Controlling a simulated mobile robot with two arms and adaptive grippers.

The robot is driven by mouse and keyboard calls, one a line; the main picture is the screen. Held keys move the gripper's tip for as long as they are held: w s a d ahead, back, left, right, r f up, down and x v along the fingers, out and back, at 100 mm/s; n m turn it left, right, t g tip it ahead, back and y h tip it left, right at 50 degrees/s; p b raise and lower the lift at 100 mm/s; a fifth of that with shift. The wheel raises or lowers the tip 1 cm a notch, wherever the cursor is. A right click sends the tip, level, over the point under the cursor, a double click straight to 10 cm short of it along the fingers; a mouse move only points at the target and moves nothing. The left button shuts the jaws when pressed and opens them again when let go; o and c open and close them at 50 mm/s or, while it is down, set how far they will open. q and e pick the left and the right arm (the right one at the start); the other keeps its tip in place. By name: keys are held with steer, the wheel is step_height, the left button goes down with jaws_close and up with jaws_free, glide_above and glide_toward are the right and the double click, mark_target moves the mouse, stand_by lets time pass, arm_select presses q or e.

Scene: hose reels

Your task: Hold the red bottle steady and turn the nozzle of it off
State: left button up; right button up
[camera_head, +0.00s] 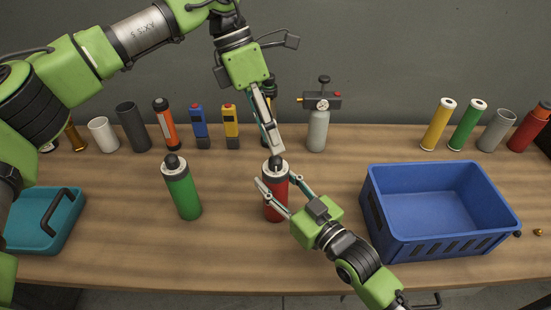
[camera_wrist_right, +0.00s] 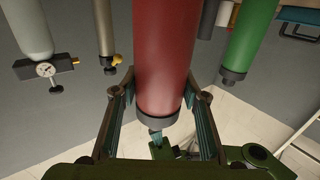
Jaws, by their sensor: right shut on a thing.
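The red bottle (camera_head: 275,208) stands upright on the table, with a grey collar and dark nozzle (camera_head: 276,161) on top. My right gripper (camera_head: 274,179) is shut on its upper body, one finger on each side. In the right wrist view, which is upside down, the red bottle (camera_wrist_right: 166,50) fills the middle between the fingers of the right gripper (camera_wrist_right: 159,88). My left gripper (camera_head: 274,148) points down from above with its fingertips at the nozzle. The gap between its fingers is hidden from this angle, and I cannot tell whether they touch the nozzle.
A green bottle (camera_head: 183,192) stands to the left of the red one. A blue crate (camera_head: 440,247) is to the right, and a teal tray (camera_head: 50,250) at the far left. A grey bottle with a gauge (camera_head: 318,132) and several tubes line the back edge.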

arm_select(q)
steer(key=n, duration=0.1)
steer(key=n+h, duration=0.1)
steer(key=n, duration=0.1)
steer(key=a+f+n, duration=0.1)
steer(key=shift+n+g+h, duration=0.3)
steer(key=shift+n, duration=0.1)
steer(key=shift+w+a+f+n+h, duration=0.15)
steer(key=shift+n+h, duration=0.1)
steer(key=shift+n, duration=0.35)
steer(key=shift+s+a+n+h, duration=0.1)
steer(key=shift+n+h, duration=0.15)
steer(key=shift+n, duration=0.35)
steer(key=a+n+h, duration=0.1)
steer(key=n, duration=0.4)
steer(key=n+h, duration=0.6)
steer(key=n, duration=1.2)
glide_toward(272, 158)
steer(key=x, duration=1.1)
jaws_close()
